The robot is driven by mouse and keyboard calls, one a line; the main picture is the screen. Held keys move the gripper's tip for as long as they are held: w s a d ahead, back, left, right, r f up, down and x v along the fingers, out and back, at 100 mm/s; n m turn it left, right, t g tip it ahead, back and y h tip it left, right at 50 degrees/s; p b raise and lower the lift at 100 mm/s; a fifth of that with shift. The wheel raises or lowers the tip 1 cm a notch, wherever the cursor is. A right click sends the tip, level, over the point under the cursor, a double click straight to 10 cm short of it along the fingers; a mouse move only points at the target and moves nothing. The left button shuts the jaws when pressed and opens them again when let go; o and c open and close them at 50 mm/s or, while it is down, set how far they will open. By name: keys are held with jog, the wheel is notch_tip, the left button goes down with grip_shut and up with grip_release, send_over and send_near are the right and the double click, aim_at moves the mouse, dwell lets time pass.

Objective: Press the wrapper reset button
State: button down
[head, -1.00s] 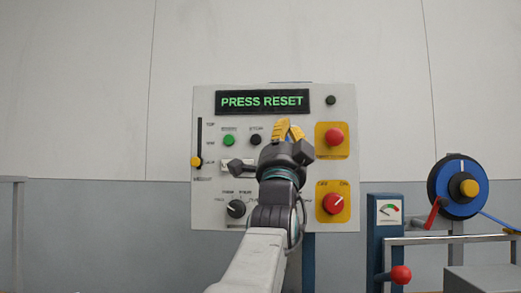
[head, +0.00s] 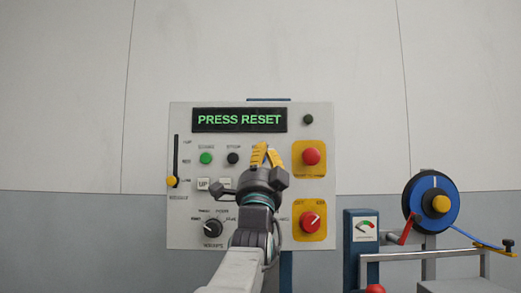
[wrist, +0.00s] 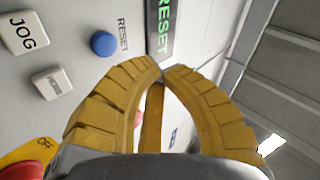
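The grey control panel (head: 185,238) stands ahead, and its display (head: 240,120) reads PRESS RESET in green. The blue button labelled RESET (wrist: 104,43) shows in the wrist view, left of my fingertips. In the head view that button is hidden behind my gripper. My gripper (head: 266,149) is in front of the panel's middle, below the display. Its yellow fingers curve together and their tips meet in the wrist view (wrist: 163,70), with nothing seen held. The tips appear apart from the blue button.
A green button (head: 206,158) and black button (head: 233,158) sit left of my gripper. A white JOG button (wrist: 24,33) is near the blue one. A red mushroom button (head: 311,157) and red rotary switch (head: 309,222) are at right. A blue reel (head: 431,202) stands farther right.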

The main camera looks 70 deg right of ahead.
jog(key=shift+w+d+p, duration=0.2)
jog(key=shift+d, duration=0.5)
jog(key=shift+w+d+p, duration=0.2)
jog(key=shift+w+d, duration=0.05)
jog(key=shift+d, duration=0.4)
jog(key=shift+w+d+p, duration=0.2)
jog(key=shift+d, duration=0.5)
jog(key=shift+w+d+p, duration=0.3)
jog(key=shift+d+p, duration=0.15)
jog(key=shift+d, duration=0.4)
dwell(1.2)
jog(key=shift+a+f, duration=0.1)
jog(key=shift+a, duration=0.05)
jog(key=shift+s+a+b, duration=0.3)
jog(key=shift+a+b, duration=0.4)
jog(key=shift+b, duration=0.1)
